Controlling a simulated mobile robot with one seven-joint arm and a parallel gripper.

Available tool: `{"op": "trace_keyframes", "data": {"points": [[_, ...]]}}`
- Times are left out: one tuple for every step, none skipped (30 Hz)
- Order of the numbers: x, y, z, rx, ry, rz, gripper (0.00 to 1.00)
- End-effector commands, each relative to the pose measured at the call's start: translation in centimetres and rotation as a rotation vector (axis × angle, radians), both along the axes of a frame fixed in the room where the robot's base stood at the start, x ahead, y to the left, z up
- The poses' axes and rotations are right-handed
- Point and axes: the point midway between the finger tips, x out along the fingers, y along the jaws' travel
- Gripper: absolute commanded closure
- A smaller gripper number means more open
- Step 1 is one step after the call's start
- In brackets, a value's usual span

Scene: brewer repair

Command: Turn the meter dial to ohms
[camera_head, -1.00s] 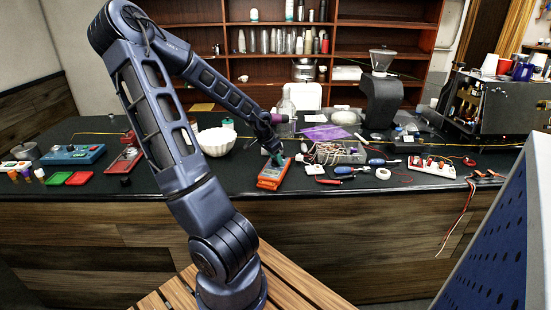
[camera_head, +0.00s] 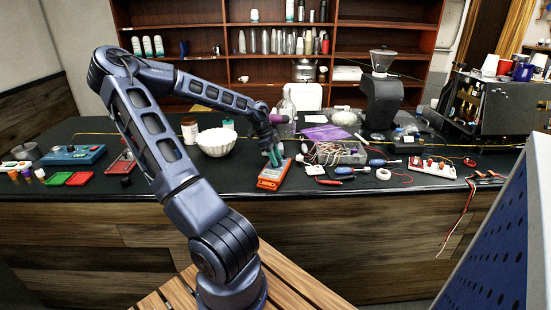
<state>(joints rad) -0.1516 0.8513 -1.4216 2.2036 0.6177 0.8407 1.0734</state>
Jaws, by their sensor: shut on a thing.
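The meter (camera_head: 270,182) is a small orange-red box lying on the dark counter near its front edge, in the middle of the head view. My gripper (camera_head: 274,160), with teal fingers, points down at the far part of the meter's top face. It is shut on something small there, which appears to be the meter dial. The fingers cover the dial, so its pointer and setting cannot be read.
A white fluted bowl (camera_head: 216,142) stands left of my gripper. Bare counter lies left of the meter.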

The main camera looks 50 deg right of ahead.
Motion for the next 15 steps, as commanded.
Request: {"op": "trace_keyframes", "data": {"points": [[-0.02, -0.11, 0.00, 0.000, 0.001, -0.044, 0.83], [-0.01, -0.11, -0.01, 0.000, 0.001, -0.073, 0.83], [-0.01, -0.11, -0.01, 0.000, 0.001, -0.109, 0.83], [0.00, -0.13, -0.01, -0.001, 0.001, -0.136, 0.83], [0.00, -0.16, 0.00, -0.001, 0.001, -0.162, 0.83], [0.00, -0.18, -0.01, 0.000, 0.001, -0.197, 0.83], [-0.02, -0.20, -0.01, -0.001, 0.002, -0.223, 0.83], [-0.02, -0.18, -0.02, 0.000, 0.001, -0.248, 0.83], [-0.02, -0.20, -0.01, -0.001, 0.001, -0.279, 0.83], [0.00, -0.20, -0.01, -0.001, 0.001, -0.301, 0.83], [0.00, -0.20, 0.00, 0.000, 0.000, -0.323, 0.83], [0.01, -0.24, 0.01, -0.001, 0.001, -0.349, 0.83], [0.01, -0.25, 0.01, 0.000, 0.000, -0.368, 0.83], [0.00, -0.26, 0.01, 0.000, 0.000, -0.387, 0.83], [-0.01, -0.26, 0.01, 0.000, 0.000, -0.409, 0.83]]}}
